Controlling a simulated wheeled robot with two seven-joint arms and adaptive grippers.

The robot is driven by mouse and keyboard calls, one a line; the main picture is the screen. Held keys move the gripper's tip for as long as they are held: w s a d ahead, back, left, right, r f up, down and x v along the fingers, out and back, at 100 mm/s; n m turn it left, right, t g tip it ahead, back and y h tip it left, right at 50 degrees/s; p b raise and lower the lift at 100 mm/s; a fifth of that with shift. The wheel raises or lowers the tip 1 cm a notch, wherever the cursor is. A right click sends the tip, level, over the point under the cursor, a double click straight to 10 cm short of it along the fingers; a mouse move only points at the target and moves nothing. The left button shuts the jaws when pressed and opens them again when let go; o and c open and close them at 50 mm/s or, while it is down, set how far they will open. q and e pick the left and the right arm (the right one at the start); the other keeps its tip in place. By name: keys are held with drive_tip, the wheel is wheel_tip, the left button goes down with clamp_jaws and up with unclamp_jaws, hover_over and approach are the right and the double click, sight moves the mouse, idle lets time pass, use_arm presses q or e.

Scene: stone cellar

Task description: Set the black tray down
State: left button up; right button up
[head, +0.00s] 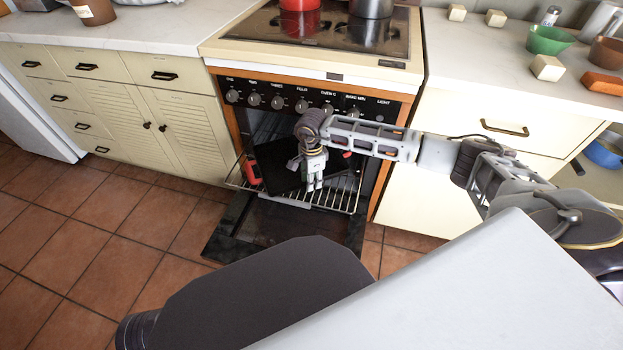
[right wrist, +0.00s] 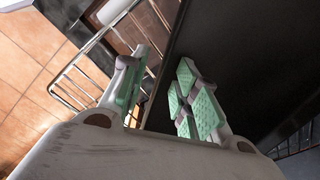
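The black tray (head: 275,168) has red handles and appears to rest on the wire rack (head: 338,192) of the open oven, lying at an angle to it. My right gripper (head: 314,186) is over the tray's near right part and hides some of it. In the right wrist view my right gripper (right wrist: 162,100) has its fingers spread with a clear gap. The tray (right wrist: 250,60) fills the right side there, and its edge passes behind the gap; I cannot tell whether a finger touches it. My left gripper is not in view.
The oven door (head: 270,232) hangs open below the rack. A red pot (head: 299,22) and a grey pot (head: 371,8) stand on the stove. The right counter (head: 465,50) holds blocks and bowls. Tiled floor (head: 120,235) is clear at left.

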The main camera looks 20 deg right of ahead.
drive_tip(key=shift+r, duration=0.15)
wheel_tip(320, 180, up, 12)
idle(0.7)
idle(0.6)
